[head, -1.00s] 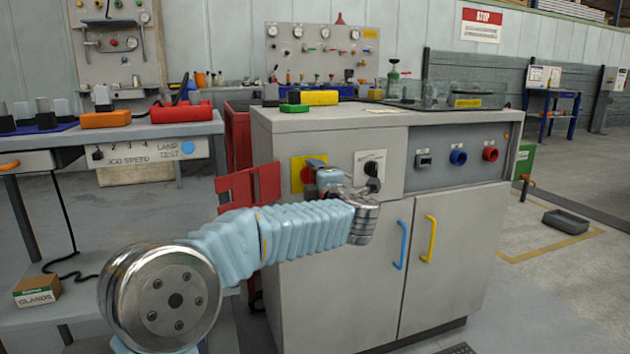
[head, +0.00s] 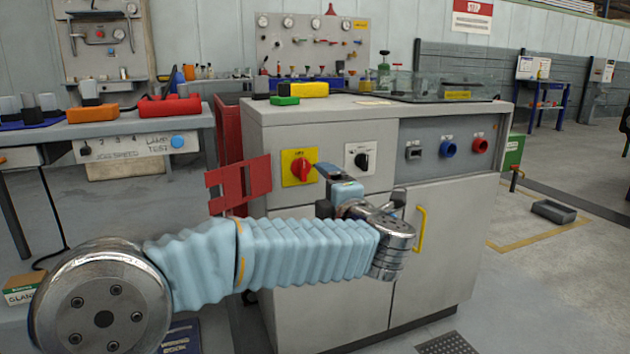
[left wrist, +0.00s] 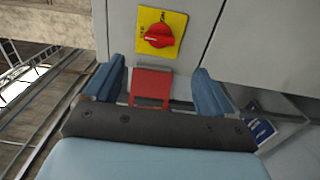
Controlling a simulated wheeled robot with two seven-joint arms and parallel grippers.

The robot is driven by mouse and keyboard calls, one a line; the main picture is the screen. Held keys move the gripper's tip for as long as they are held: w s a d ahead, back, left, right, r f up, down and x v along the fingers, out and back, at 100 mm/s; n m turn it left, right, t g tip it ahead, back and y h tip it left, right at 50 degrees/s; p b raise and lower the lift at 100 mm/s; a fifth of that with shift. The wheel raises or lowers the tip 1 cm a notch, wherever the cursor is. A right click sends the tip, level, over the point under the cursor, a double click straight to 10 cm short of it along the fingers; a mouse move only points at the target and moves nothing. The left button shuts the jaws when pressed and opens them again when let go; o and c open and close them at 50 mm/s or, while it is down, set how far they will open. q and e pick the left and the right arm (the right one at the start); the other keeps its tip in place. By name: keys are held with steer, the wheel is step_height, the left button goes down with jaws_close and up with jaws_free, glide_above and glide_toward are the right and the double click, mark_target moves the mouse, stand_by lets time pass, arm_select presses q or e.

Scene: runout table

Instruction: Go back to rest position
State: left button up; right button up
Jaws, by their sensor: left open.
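My left gripper (head: 324,184) is open and empty in front of the grey cabinet (head: 330,128), below the switch panels. In the left wrist view its two blue fingers (left wrist: 157,90) stand wide apart. The red rotary switch (head: 302,169) on its yellow plate sits just above the gripper and is clear of it; it also shows in the left wrist view (left wrist: 159,36). A red bracket-like plate (head: 238,186) shows left of the gripper, and a red plate (left wrist: 151,86) appears between the fingers, not gripped. My right gripper is out of view.
A workbench (head: 180,128) stands at left. Open floor lies at right, with a grey tray (head: 554,211).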

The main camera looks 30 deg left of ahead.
arm_select(q)
steer(key=shift+v, duration=1)
